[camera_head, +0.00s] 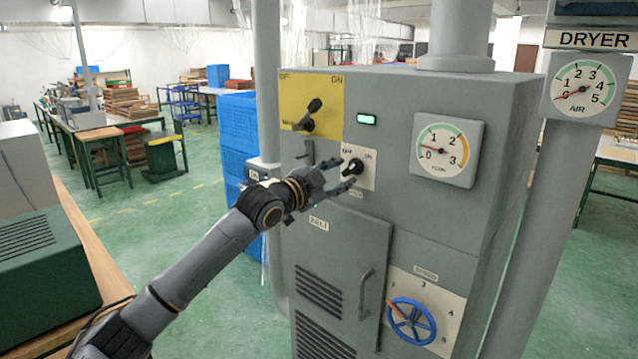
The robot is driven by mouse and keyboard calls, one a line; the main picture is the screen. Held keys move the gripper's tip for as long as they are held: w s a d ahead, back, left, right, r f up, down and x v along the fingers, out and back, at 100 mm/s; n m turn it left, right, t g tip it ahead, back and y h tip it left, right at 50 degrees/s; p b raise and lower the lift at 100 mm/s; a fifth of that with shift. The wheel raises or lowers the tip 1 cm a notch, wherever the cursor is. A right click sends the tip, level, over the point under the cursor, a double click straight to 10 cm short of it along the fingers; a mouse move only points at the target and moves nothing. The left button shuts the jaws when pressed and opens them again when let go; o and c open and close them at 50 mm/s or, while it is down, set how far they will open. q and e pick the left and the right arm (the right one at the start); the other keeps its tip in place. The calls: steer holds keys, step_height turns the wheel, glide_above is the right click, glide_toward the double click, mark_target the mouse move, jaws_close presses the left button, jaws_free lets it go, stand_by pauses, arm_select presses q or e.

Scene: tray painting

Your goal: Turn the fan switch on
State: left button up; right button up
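A small black rotary switch (355,165) sits on a pale plate on the front of the grey cabinet, with OFF and ON lettering above it. The label below it is partly hidden, so I cannot read it as the fan switch. Its knob looks slanted, but I cannot tell which mark it points to. My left gripper (347,173) reaches in from the left. Its two fingers are apart, one near the knob's upper left and one below it. I cannot tell whether they touch the knob. My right gripper is not in view.
A yellow plate (334,87) with a black lever (305,116) is above left. A green lamp (367,119) is lit beside it. A round gauge (445,149) is to the right. A door handle (366,293) and blue handwheel (411,320) are below. Blue crates (238,140) stand left of the cabinet.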

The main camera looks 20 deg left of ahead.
arm_select(q)
steer(key=v, duration=0.9)
